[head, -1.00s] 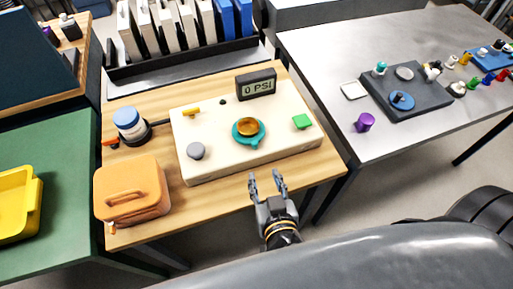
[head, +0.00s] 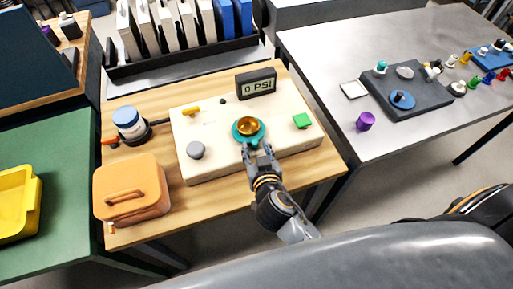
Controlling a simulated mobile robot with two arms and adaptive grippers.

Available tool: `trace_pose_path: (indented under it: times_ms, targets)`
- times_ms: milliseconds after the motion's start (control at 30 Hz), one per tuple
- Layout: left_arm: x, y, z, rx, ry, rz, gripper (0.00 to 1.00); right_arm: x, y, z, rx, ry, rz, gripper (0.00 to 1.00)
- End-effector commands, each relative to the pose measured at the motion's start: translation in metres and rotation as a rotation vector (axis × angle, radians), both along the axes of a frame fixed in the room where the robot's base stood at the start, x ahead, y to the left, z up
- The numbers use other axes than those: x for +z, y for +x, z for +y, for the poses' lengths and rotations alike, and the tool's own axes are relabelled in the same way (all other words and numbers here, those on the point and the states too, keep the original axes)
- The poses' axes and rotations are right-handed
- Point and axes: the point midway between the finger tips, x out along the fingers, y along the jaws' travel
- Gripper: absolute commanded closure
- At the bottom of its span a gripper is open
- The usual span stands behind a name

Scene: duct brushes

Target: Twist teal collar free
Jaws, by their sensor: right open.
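The teal collar (head: 236,136) is a ring around a round amber-gold piece (head: 247,126) on the cream board (head: 210,168). My right gripper (head: 258,149) is open at the near edge of the collar, with its fingers pointing away from me. The fingers cover part of the collar's near side, where a small tab showed earlier. I cannot tell whether they touch the collar. My left gripper is not in view.
An orange case (head: 132,190) stands at the left of the wooden table. A metal table (head: 420,130) with small parts is at the right.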

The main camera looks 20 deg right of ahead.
Motion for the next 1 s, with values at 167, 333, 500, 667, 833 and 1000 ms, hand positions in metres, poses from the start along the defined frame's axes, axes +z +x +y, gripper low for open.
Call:
trace_pose_path:
  times_ms: [167,333,500,667,833,1000]
  targets:
    - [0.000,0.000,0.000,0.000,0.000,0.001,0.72,0.000,0.000,0.000,0.000,0.000,0.000,0.81]
    - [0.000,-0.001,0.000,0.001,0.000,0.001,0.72,0.000,0.000,0.000,0.000,0.000,0.000,1.00]
    - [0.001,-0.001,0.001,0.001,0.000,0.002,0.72,0.001,0.000,-0.001,0.006,-0.001,0.000,1.00]
    - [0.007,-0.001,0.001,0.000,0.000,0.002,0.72,0.003,0.000,-0.005,0.042,-0.003,-0.001,1.00]
    - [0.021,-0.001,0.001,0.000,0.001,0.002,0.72,0.005,0.000,-0.013,0.132,-0.005,-0.001,1.00]
    - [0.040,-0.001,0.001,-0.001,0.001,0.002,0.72,0.007,0.003,-0.025,0.271,-0.008,-0.001,1.00]
